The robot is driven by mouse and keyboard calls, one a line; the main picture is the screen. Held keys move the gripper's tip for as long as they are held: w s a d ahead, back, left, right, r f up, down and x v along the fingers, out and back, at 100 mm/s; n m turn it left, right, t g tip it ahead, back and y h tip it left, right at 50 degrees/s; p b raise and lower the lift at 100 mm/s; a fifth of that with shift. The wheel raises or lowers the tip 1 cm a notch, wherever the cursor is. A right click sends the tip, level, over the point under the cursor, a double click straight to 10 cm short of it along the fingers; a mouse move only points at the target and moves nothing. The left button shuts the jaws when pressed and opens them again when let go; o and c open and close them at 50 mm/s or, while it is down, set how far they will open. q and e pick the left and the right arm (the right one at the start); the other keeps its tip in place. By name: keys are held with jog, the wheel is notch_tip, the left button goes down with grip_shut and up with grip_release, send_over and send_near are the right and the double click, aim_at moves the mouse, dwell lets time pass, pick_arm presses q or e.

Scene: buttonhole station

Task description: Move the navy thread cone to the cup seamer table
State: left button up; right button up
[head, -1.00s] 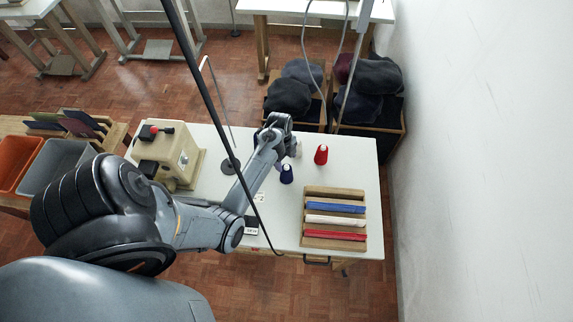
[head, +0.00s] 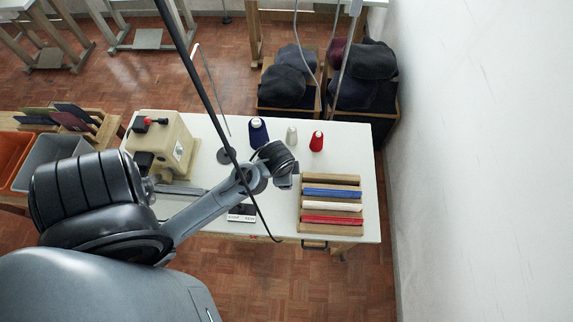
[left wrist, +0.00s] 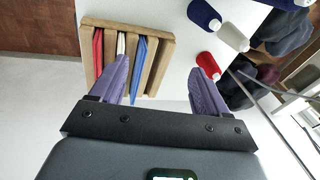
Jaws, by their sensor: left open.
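A large navy thread cone (head: 258,133) with a pale top stands on the back of the white table (head: 348,150) in the head view. In the left wrist view it shows cut off at the top edge (left wrist: 286,3). A smaller dark blue cone (left wrist: 205,13) also shows there; my arm hides it in the head view. My left gripper (left wrist: 163,72) is open and empty, its fingers apart in front of the rack and red cone. In the head view its wrist is right of and nearer than the navy cone; the fingertips are hidden. I cannot tell which table is the cup seamer's.
A white cone (head: 291,136) and a red cone (head: 316,141) stand right of the navy cone. A wooden rack (head: 331,180) holds coloured strips at the table's right. A beige machine (head: 163,145) occupies the left. A thin dark pole (head: 208,95) crosses the view.

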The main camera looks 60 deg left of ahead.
pick_arm(q)
jog(key=s+d+r+n+h, duration=0.1)
jog(key=s+d+r+n, duration=0.1)
jog(key=d, duration=0.3)
jog(key=s+d+r+n+t, duration=0.1)
jog(key=s+d+r, duration=0.1)
jog(key=s+d, duration=0.2)
jog(key=shift+d+n+h, duration=0.4)
jog(key=shift+d, duration=0.7)
jog(key=shift+s+r, duration=0.1)
notch_tip(320, 180, up, 15)
jog(key=p, duration=1.4)
jog(key=shift+f+p, duration=0.2)
jog(key=shift+p, duration=0.1)
jog(key=shift+f, duration=0.1)
